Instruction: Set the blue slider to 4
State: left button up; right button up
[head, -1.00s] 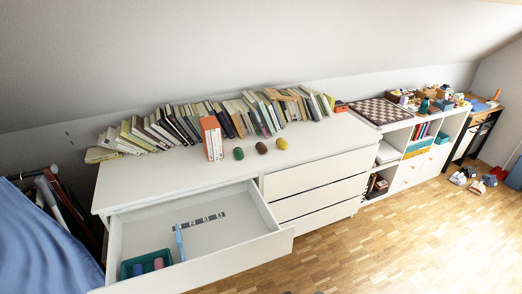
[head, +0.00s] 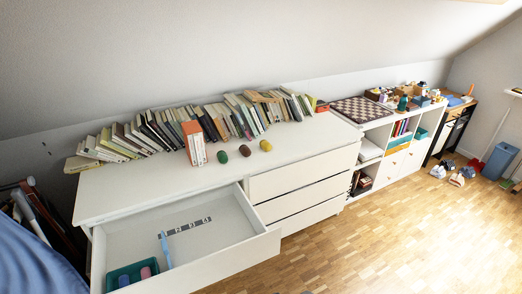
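The blue slider (head: 165,250) is a thin light-blue bar lying inside the open top-left drawer (head: 258,246) of the white dresser. A dark strip with numbers (head: 188,226) runs along the drawer floor, rising to the right. The slider's upper end is at the left end of the strip, near its first mark; the 4 is at the right end. Neither of my grippers shows in the head view.
A teal tray (head: 113,273) with a blue and a pink item sits in the drawer's front left corner. Green, brown and yellow lumps (head: 245,151), an orange-and-white book (head: 195,143) and a row of books stand on the dresser top (head: 150,184). Wooden floor (head: 380,240) at right is clear.

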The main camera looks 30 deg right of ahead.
aim_at(164, 243)
jog(key=i+l+z, duration=0.25)
jog(key=i, duration=0.2)
jog(key=i+l+z, duration=0.15)
jog(key=i+z, duration=0.15)
jog(key=i, duration=0.15)
